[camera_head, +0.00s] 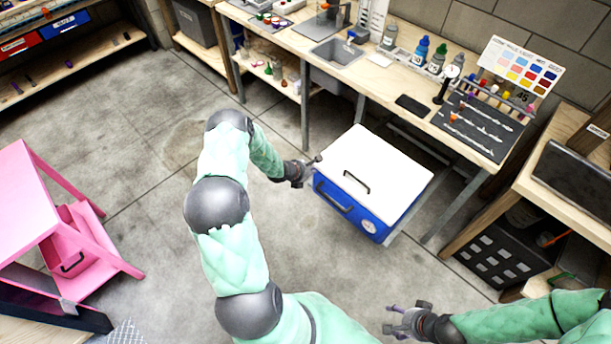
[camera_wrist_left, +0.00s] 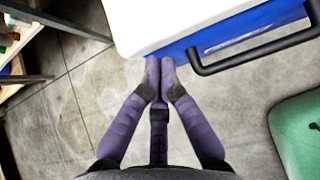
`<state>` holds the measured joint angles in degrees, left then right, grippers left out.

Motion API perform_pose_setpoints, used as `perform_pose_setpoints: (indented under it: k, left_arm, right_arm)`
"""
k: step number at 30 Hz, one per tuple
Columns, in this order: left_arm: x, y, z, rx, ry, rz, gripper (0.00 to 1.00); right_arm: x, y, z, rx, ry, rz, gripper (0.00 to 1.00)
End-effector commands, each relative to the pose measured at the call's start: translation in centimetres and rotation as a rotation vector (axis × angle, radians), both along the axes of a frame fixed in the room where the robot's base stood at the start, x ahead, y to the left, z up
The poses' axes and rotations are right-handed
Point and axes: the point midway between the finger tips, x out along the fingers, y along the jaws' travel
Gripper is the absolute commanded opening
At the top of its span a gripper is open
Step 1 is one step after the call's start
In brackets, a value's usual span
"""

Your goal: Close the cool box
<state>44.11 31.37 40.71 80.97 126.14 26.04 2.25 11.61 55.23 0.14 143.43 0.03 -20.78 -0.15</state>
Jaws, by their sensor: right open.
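The cool box (camera_head: 371,216) stands on the floor, with a blue body and a white lid (camera_head: 385,160). The lid covers the top; I cannot tell whether it is fully seated. A dark handle (camera_head: 334,196) is on the blue front and another is on the lid. My left gripper (camera_head: 314,161) is at the box's left corner, by the lid edge. In the left wrist view, its fingertips (camera_wrist_left: 160,68) are together, holding nothing, just below the white lid (camera_wrist_left: 175,20). My right gripper (camera_head: 394,320) is open and empty, in front of the box.
A workbench (camera_head: 405,85) with a sink, bottles and a dark mat stands behind the box. A black crate (camera_head: 492,250) is under the right-hand bench. A pink table (camera_head: 35,195) is at the left. The floor left of the box is clear.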

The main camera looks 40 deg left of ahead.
Motion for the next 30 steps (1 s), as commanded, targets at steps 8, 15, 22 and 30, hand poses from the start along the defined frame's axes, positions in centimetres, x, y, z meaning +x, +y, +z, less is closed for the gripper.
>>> perform_pose_setpoints:
  k: [8,15,22,30]
  left_arm:
    - [0.5,0.0,0.1,0.001,0.0,0.001,0.0]
    - [0.6,0.0,0.1,0.001,0.0,0.001,0.0]
    - [1.9,-0.1,0.0,0.002,-0.002,-0.001,0.0]
    - [5.9,-0.5,-0.1,0.003,-0.004,-0.003,0.0]
  right_arm:
    - [0.0,0.0,-0.1,0.0,0.0,0.0,0.66]
    - [0.0,0.0,-0.1,0.0,0.0,0.0,0.66]
    - [0.0,0.0,-0.6,0.0,0.0,0.0,0.66]
    - [0.0,0.0,-2.0,0.0,0.0,0.0,0.66]
